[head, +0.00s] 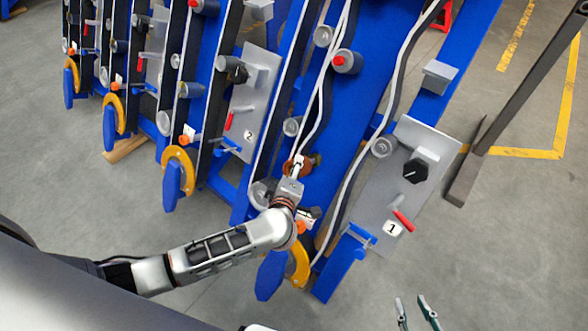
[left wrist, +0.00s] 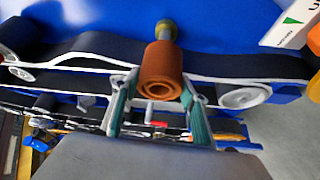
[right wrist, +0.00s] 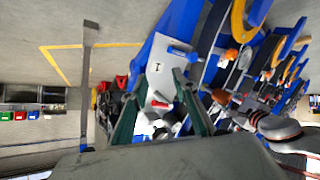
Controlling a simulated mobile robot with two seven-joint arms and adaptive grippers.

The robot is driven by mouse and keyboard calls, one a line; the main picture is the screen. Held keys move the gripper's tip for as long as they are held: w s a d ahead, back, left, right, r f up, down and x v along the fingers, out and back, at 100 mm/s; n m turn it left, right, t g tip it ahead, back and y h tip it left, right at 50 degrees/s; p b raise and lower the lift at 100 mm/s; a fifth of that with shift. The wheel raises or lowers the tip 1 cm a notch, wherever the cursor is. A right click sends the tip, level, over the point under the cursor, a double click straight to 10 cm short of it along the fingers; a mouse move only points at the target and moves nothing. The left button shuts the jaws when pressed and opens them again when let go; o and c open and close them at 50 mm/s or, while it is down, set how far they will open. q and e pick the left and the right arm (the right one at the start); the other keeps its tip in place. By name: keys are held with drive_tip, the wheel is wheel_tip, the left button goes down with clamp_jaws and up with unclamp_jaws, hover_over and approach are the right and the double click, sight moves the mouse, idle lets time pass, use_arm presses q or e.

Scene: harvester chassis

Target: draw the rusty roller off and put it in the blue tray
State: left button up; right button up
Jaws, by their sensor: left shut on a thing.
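The rusty roller (left wrist: 163,68) is an orange-brown hollow cylinder, its open end facing the left wrist camera. A brass-coloured stub (left wrist: 167,28) shows behind its far end, against the blue panel. I cannot tell how far the roller sits on it. My left gripper (left wrist: 160,100) is shut on the roller, one finger at each side. In the head view the roller (head: 312,161) is partly hidden by this gripper (head: 298,165). My right gripper (head: 415,308) is open and empty at the bottom right; it also shows in the right wrist view (right wrist: 155,88). I cannot make out the blue tray.
Blue chassis frames with dark belts, white cables and grey rollers stand close around the left gripper. A grey plate (head: 405,185) marked 1 has a black knob (head: 416,170) and a red lever (head: 403,220). A dark post (head: 520,100) stands at right.

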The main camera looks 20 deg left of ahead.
sight(288, 167)
use_arm(q)
drive_tip(key=shift+s+a+r+p, duration=0.2)
drive_tip(key=shift+s+r+p, duration=0.2)
drive_tip(key=shift+s+r, duration=0.1)
drive_tip(key=shift+s+a+r+p, duration=0.35)
drive_tip(key=shift+s+r+p, duration=0.15)
drive_tip(key=shift+s+p, duration=0.3)
drive_tip(key=shift+s+a+r+p, duration=0.2)
drive_tip(key=shift+s+r+p, duration=0.25)
drive_tip(key=shift+s, duration=0.05)
drive_tip(key=shift+s+a+r+p, duration=0.15)
drive_tip(key=shift+s+r+p, duration=0.05)
drive_tip(key=shift+s+p, duration=0.2)
drive_tip(key=shift+s, duration=0.15)
use_arm(e)
drive_tip(key=shift+s+r, duration=0.3)
drive_tip(key=shift+r, duration=0.5)
use_arm(q)
drive_tip(key=shift+f, duration=0.1)
